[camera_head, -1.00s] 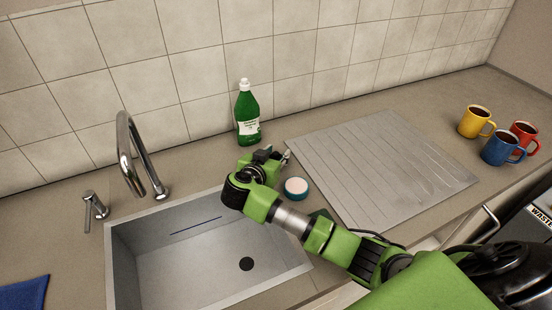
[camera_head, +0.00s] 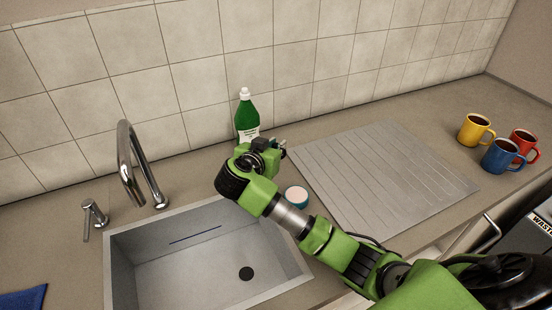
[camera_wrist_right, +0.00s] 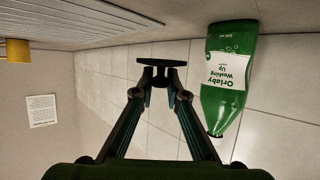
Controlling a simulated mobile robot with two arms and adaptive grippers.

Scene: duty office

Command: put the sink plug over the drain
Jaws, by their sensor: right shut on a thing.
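My right gripper (camera_head: 277,146) is over the counter behind the sink's back right corner, in front of the green bottle. In the right wrist view my right gripper (camera_wrist_right: 162,78) is shut on a dark, flat sink plug (camera_wrist_right: 162,62), seen nearly edge-on at the fingertips. The plug cannot be made out in the head view. The drain (camera_head: 246,273) is a dark round spot in the floor of the grey sink (camera_head: 190,270), uncovered. My left gripper is not in view.
A green washing-up bottle (camera_head: 246,120) stands close behind the gripper; it also shows in the right wrist view (camera_wrist_right: 230,75). A tap (camera_head: 128,160) arches over the sink's back left. A small round tub (camera_head: 296,198), a ridged drainboard (camera_head: 385,175) and several mugs (camera_head: 502,155) are right.

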